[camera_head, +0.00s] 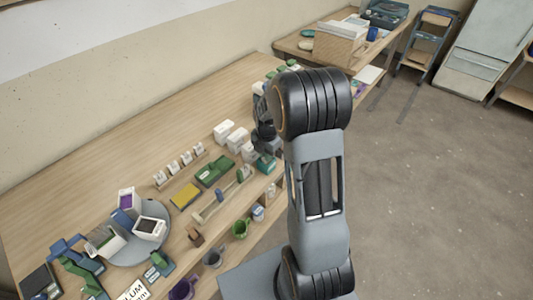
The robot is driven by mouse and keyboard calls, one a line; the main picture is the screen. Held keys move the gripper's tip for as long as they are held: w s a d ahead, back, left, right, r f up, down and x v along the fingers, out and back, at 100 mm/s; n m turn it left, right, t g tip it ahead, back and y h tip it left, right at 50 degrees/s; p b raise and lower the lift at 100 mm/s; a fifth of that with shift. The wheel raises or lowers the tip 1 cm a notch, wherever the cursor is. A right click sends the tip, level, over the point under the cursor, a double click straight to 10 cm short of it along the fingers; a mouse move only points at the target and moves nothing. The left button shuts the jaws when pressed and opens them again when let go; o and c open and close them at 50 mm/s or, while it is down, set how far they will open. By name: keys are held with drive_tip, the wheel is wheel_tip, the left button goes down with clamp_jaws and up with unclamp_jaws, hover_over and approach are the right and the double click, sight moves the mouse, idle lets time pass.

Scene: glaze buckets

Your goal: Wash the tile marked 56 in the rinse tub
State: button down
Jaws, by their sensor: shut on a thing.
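My gripper (264,138) is at the far part of the long table, low over the tabletop, partly hidden behind my own arm. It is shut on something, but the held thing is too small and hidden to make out. Several small white upright pieces (186,158) stand in a row on a wooden strip near the table's middle. No number can be read on them, so I cannot tell which tile is marked 56. Several small buckets stand along the front edge: purple (183,289), grey (213,258), green (240,229) and white (258,213). I cannot tell which vessel is the rinse tub.
The long wooden table (110,140) is bare along the wall. A green tray (215,171), a yellow block (185,195) and white boxes (237,138) lie mid-table. A grey round stand (134,257) holds boxes at the left. The floor (430,190) at right is open.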

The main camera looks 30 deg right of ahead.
drive_tip(key=shift+f, duration=0.15)
idle(2.2)
drive_tip(key=shift+r, duration=0.2)
drive_tip(key=shift+r+p, duration=2.15)
drive_tip(key=shift+r, duration=0.7)
wheel_tip(320, 180, up, 3)
drive_tip(key=shift+p, duration=1.1)
